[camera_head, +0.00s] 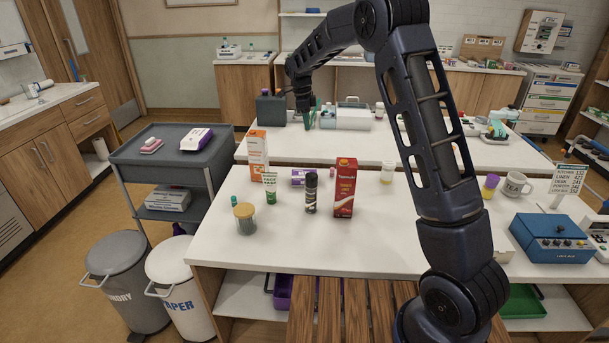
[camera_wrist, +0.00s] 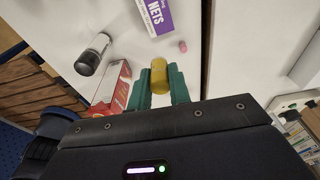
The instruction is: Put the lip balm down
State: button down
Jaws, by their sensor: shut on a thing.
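My gripper (camera_head: 307,118) is shut on a short yellow cylinder, which I take to be the lip balm (camera_wrist: 159,75). In the wrist view, the cylinder sits between the tips of the two green fingers (camera_wrist: 159,88). The white front table (camera_head: 275,251) lies below it, and it appears held above the table near its back edge. In the head view, the lip balm is too small and too hidden to make out.
On the front table stand a red carton (camera_head: 344,188), a dark spray can (camera_head: 311,194), an orange box (camera_head: 258,155), a jar (camera_head: 244,218) and a purple-and-white box (camera_wrist: 157,14). A small pink item (camera_wrist: 183,46) lies near that box. Bare tabletop shows around them.

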aim_at(304, 173)
jog(key=shift+a, duration=0.45)
notch_tip(304, 173, down, 20)
jog(key=shift+a+r, duration=0.1)
jog(key=shift+f, duration=0.2)
jog(key=c, duration=1.3)
grip_release()
jog(key=shift+r, duration=0.1)
